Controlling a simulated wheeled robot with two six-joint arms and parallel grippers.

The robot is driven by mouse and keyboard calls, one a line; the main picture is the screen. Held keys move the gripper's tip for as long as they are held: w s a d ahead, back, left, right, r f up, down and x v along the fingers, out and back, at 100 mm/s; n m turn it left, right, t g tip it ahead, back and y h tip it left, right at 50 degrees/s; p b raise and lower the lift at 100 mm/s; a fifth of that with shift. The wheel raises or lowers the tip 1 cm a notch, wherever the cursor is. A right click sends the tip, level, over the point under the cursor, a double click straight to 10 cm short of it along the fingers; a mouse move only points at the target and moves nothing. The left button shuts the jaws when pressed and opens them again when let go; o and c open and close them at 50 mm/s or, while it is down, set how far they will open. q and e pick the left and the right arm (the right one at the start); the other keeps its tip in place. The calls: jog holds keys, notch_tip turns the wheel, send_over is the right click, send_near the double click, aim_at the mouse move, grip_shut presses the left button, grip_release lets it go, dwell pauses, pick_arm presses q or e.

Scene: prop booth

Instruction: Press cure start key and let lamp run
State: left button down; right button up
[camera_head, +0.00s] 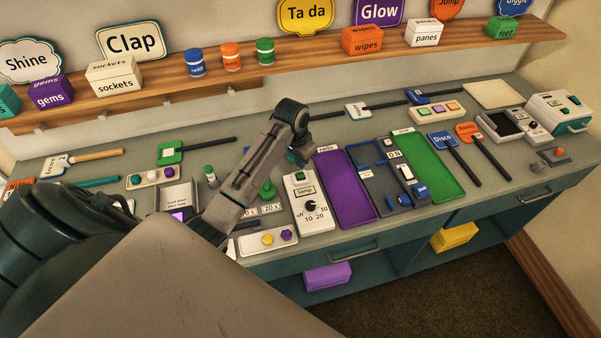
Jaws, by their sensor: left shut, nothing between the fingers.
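A white box labelled "lamp" (315,219) stands on the bench's middle front. It has a green key (299,177) near its top edge and a black dial (310,206) with "off", 10 and 20 marks. No "cure" label is readable. My left arm reaches in from the left and bends down behind the box. My left gripper (301,158) is shut and empty, pointing down close to the box's back edge, near the green key. I cannot tell whether it touches the key. My right gripper is not in view.
A purple tray (344,190) and a green tray (428,168) lie right of the box. A white tray (266,241) with two knobs lies at its front left. The shelf (290,67) runs above the bench.

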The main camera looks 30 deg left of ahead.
aim_at(300, 174)
pick_arm(q)
notch_tip(300, 174, up, 4)
jog(key=shift+r, duration=0.15)
dwell(0.4)
dwell(0.3)
